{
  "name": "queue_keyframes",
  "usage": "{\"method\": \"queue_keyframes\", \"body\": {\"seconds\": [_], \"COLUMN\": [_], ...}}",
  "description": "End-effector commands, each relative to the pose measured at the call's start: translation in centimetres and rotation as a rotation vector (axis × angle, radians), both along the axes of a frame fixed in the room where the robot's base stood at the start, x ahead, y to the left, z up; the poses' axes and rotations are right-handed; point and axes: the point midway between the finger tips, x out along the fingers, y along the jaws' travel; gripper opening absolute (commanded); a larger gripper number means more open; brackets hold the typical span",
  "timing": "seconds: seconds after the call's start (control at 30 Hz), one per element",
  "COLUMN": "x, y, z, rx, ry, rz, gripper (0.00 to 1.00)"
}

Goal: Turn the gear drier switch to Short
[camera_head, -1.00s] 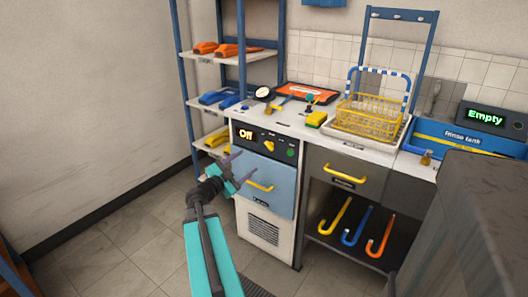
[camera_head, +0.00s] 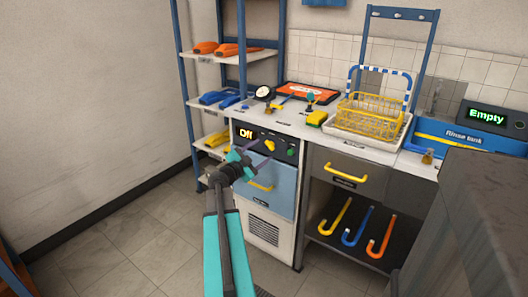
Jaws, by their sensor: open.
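The gear drier (camera_head: 265,232) is the white cabinet with a light blue door under the left end of the counter. Its dark top panel shows a lit "Off" display (camera_head: 246,133). The yellow switch knob (camera_head: 269,145) is right of the display, with a small green button (camera_head: 291,152) further right. My gripper (camera_head: 256,143) is open and empty, in front of the panel. Its fingers point up toward the knob and overlap the panel's lower part in this view. I cannot tell whether a finger touches the knob.
The door has a yellow handle (camera_head: 260,187) just below my gripper. A drawer (camera_head: 343,173) with a yellow handle is to the right, above a shelf with colored hooks (camera_head: 356,224). A wire basket (camera_head: 372,117) and rinse tank (camera_head: 470,140) stand on the counter. Floor at left is clear.

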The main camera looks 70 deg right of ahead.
Motion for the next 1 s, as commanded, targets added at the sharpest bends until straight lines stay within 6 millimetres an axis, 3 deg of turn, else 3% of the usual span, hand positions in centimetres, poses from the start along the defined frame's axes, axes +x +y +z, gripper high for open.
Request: {"method": "queue_keyframes", "body": {"seconds": [0.3,0.73,1.0], "x": [-0.8,-0.9,-0.9], "y": [-3.0,-3.4,-3.4], "z": [-0.1,0.0,0.0], "rx": [0.0,0.0,-0.001], "ry": [0.0,0.0,0.0], "rz": [-0.001,0.0,0.001], "gripper": [0.59,0.59,0.18]}}
